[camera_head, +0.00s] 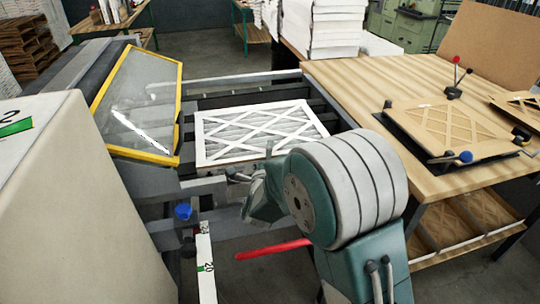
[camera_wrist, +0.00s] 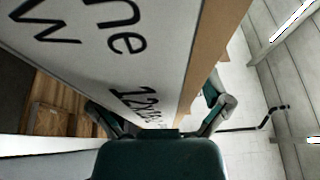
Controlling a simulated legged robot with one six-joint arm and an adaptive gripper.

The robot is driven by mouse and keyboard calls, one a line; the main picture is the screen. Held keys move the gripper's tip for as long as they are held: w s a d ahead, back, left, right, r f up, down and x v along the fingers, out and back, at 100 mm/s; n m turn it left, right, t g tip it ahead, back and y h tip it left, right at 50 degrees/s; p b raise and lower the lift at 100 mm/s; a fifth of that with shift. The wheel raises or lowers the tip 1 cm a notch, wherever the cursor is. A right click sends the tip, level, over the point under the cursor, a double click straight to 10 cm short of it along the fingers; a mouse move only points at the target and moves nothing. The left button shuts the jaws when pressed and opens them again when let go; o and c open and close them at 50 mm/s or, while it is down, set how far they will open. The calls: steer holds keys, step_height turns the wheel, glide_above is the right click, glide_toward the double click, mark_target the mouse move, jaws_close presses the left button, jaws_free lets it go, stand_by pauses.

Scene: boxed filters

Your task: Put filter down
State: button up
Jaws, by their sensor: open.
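A white-framed filter (camera_head: 262,132) with a crisscross lattice lies flat on the dark rails of the machine (camera_head: 185,188) in the head view. My gripper (camera_head: 256,178) is at the filter's near edge, partly hidden by my own arm. In the wrist view, a white printed face of the filter (camera_wrist: 165,50) with brown edging fills the space ahead of my gripper (camera_wrist: 165,118). My fingers are spread open, one on each side of it. I cannot tell whether either finger touches it.
A yellow-framed clear guard (camera_head: 140,105) stands left of the filter. A wooden table (camera_head: 350,85) on the right holds a lattice panel in a dark fixture (camera_head: 440,125). A red bar (camera_head: 272,250) sticks out below my gripper. White stacks (camera_head: 325,28) stand behind.

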steer(key=shift+s+d+f, duration=0.1)
steer(key=shift+s+f, duration=0.1)
steer(key=shift+f, duration=0.5)
steer(key=shift+r, duration=0.2)
steer(key=s+a+r, duration=0.1)
steer(key=s, duration=1)
steer(key=shift+s+a, duration=0.2)
steer(key=shift+s, duration=0.1)
steer(key=shift+r, duration=0.15)
steer(key=s+d+r+n+g+y, duration=0.3)
steer(key=d+r+n+g+y, duration=0.25)
steer(key=n, duration=0.45)
steer(key=s+d+r+n+g+h, duration=0.1)
steer(key=s+d+n+g, duration=0.2)
steer(key=s+d, duration=0.3)
steer(key=s+d+r+n+g+h, duration=0.1)
steer(key=s+d+n+g, duration=0.3)
steer(key=s, duration=0.9)
steer(key=d+n+h, duration=0.1)
steer(key=d+n, duration=0.1)
steer(key=shift+s+d, duration=0.15)
steer(key=shift+d, duration=0.25)
